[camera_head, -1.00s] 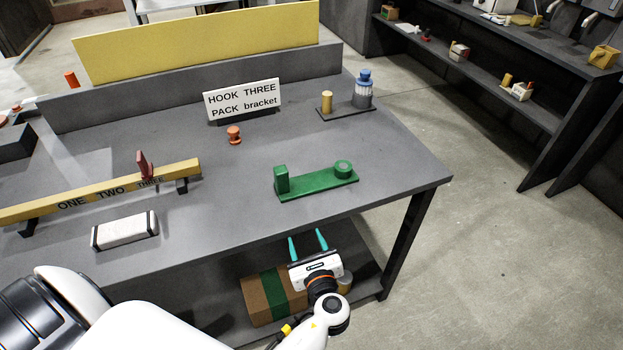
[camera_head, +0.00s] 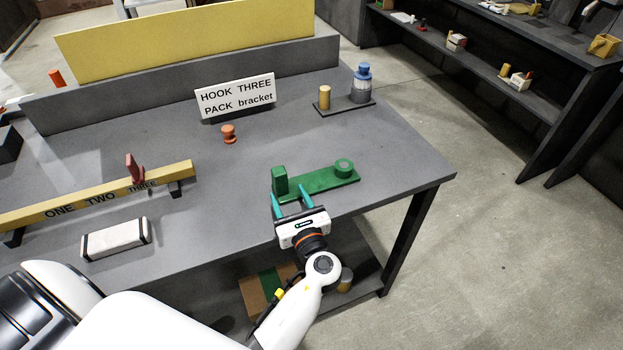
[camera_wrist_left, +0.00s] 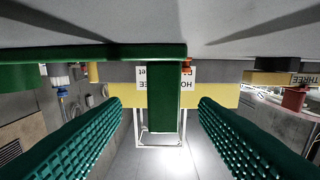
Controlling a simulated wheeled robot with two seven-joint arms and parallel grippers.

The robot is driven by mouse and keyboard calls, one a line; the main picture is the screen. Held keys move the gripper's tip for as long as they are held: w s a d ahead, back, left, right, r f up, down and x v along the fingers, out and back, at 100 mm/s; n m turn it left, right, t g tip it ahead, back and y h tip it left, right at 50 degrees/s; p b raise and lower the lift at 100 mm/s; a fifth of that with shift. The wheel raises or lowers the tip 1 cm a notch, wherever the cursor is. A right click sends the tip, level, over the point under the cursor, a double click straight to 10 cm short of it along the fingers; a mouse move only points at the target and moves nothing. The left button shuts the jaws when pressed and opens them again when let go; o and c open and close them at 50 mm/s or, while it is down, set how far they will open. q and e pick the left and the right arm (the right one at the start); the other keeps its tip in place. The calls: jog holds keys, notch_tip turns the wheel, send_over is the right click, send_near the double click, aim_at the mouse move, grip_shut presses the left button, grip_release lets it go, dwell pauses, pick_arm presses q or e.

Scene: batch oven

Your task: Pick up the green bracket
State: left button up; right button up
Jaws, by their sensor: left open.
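The green bracket (camera_head: 325,182) lies on the grey table near its front right edge. In the left wrist view the green block (camera_wrist_left: 163,100) shows between the two ribbed fingers (camera_wrist_left: 160,135), with clear gaps at both sides. I cannot tell how deep the block is between them. My right gripper is not in view.
A sign (camera_head: 236,97) reads "HOOK THREE PACK bracket". An orange knob (camera_head: 229,134) stands before it. A yellow rail (camera_head: 100,199) with a red hook (camera_head: 134,169) and a white block (camera_head: 115,240) are at left. A bottle and yellow cylinder stand behind the bracket.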

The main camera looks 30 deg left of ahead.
aim_at(278, 175)
pick_arm(q)
jog(key=b+x, duration=0.1)
jog(key=x, duration=0.7)
jog(key=shift+s+a+r, duration=0.1)
jog(key=shift+r, duration=0.1)
grip_shut()
